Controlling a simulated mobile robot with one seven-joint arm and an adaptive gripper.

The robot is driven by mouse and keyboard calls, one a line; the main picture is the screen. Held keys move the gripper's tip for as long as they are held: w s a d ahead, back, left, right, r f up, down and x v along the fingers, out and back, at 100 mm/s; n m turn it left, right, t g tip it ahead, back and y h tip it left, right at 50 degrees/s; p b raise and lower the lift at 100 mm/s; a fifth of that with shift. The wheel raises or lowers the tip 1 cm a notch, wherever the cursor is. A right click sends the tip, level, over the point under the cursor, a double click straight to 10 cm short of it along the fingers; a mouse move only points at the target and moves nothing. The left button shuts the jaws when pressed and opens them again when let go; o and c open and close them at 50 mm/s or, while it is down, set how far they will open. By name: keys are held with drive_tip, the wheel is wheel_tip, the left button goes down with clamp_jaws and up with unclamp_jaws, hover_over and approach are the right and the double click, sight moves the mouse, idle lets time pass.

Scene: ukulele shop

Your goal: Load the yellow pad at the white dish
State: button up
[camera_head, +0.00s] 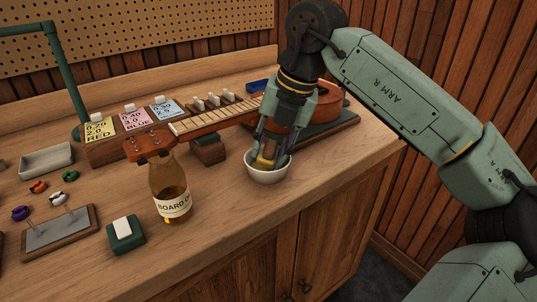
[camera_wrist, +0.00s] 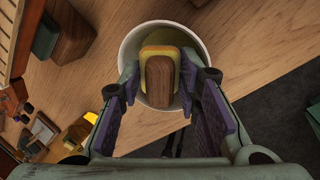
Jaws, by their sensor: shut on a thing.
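The white dish (camera_head: 268,174) stands on the wooden bench near its front edge. In the wrist view the dish (camera_wrist: 203,44) holds something yellowish (camera_wrist: 172,37) at its bottom. The yellow pad (camera_head: 263,162) has a brown wooden block on its back; in the wrist view the wooden back (camera_wrist: 160,82) faces me and a yellow rim (camera_wrist: 161,51) shows around it. My gripper (camera_head: 270,148) points down into the dish and is shut on the pad, one finger on each side. Whether the pad touches the dish's bottom is hidden.
A ukulele (camera_head: 220,118) lies behind the dish on a stand. A bottle (camera_head: 171,192) labelled BOARD stands left of the dish. A green block with a white top (camera_head: 124,233), a grey plate with pegs (camera_head: 60,231) and a grey tray (camera_head: 46,161) are further left. Bench right of the dish is clear.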

sight(270, 144)
drive_tip(key=shift+r+p, duration=1.75)
drive_tip(key=shift+r, duration=1.1)
drive_tip(key=shift+r+p, duration=1.5)
drive_tip(key=shift+r, duration=0.6)
drive_tip(key=shift+f, duration=0.1)
